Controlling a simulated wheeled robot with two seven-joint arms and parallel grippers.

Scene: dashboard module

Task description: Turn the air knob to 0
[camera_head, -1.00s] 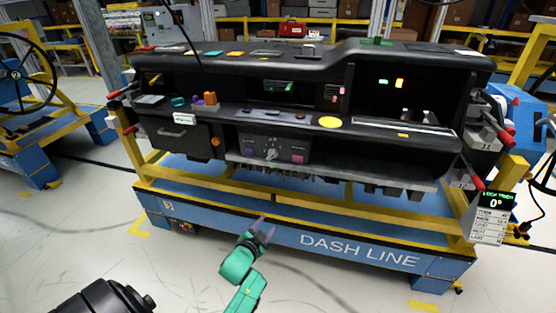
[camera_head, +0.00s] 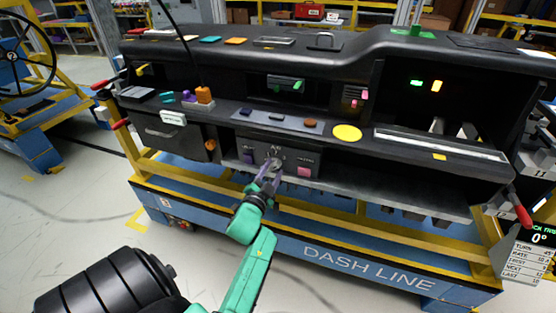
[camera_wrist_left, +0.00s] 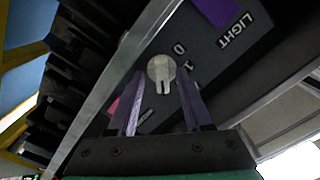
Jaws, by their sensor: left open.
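The air knob (camera_head: 275,163) is a small pale grey knob on the dark control panel (camera_head: 284,149) in the dashboard's lower middle. In the left wrist view the knob (camera_wrist_left: 160,68) lies between and just beyond the fingertips, with a dark slot at its edge toward the gripper. Marks that look like 0 and 1 (camera_wrist_left: 188,63) stand beside it. My left gripper (camera_head: 268,176) is open, its purple fingers on either side of the knob's lower edge; it also shows in the left wrist view (camera_wrist_left: 161,78). I cannot tell whether they touch. My right gripper is not in view.
A purple button (camera_head: 248,157) and a pink button (camera_head: 304,171) flank the knob. A metal ledge (camera_head: 345,190) runs below the panel. A yellow and blue frame (camera_head: 230,221) carries the dashboard (camera_head: 330,62).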

